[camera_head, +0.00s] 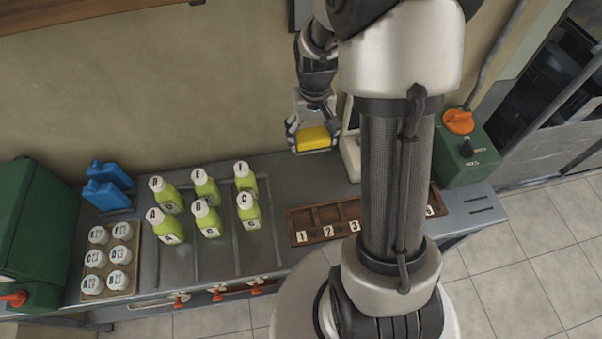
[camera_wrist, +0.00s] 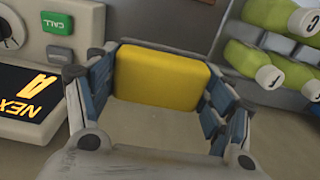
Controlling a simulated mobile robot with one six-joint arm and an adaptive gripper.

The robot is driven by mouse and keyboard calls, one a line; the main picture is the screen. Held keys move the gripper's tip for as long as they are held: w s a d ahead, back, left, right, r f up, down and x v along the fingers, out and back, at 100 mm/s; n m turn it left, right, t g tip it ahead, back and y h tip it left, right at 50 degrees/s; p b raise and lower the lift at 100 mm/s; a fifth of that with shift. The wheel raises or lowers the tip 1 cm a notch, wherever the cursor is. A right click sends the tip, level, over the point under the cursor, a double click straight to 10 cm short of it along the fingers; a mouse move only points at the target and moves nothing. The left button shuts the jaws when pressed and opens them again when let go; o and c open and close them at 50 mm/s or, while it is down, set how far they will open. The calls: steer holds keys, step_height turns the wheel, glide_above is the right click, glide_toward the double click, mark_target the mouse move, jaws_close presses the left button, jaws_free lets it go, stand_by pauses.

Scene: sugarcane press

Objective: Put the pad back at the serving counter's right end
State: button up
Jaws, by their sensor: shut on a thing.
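The yellow pad (camera_head: 313,138) is held between the fingers of my gripper (camera_head: 312,136), above the counter and near the back wall. In the wrist view the pad (camera_wrist: 162,77) fills the space between the blue-lined fingers of my gripper (camera_wrist: 160,95), one finger on each side. The grey metal serving counter (camera_head: 290,180) runs along the wall below. Its right end (camera_head: 470,208) shows beside a green box. Whether the pad touches the counter cannot be told. My own column hides part of the counter right of the middle.
Several lettered green bottles (camera_head: 208,220) stand left of my gripper. A numbered brown tray (camera_head: 325,233) lies in front. A display device with a CALL button (camera_wrist: 57,52) stands close by. A green box with an orange knob (camera_head: 466,150) is at the right. White-lidded cups (camera_head: 96,258) and blue packs (camera_head: 107,187) are left.

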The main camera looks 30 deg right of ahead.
mark_target(310, 182)
step_height(310, 182, down, 20)
steer(key=b, duration=0.6)
steer(key=shift+d+r, duration=0.1)
steer(key=shift+f, duration=0.25)
steer(key=o, duration=1)
steer(key=shift+r, duration=0.1)
steer(key=shift+o, duration=0.2)
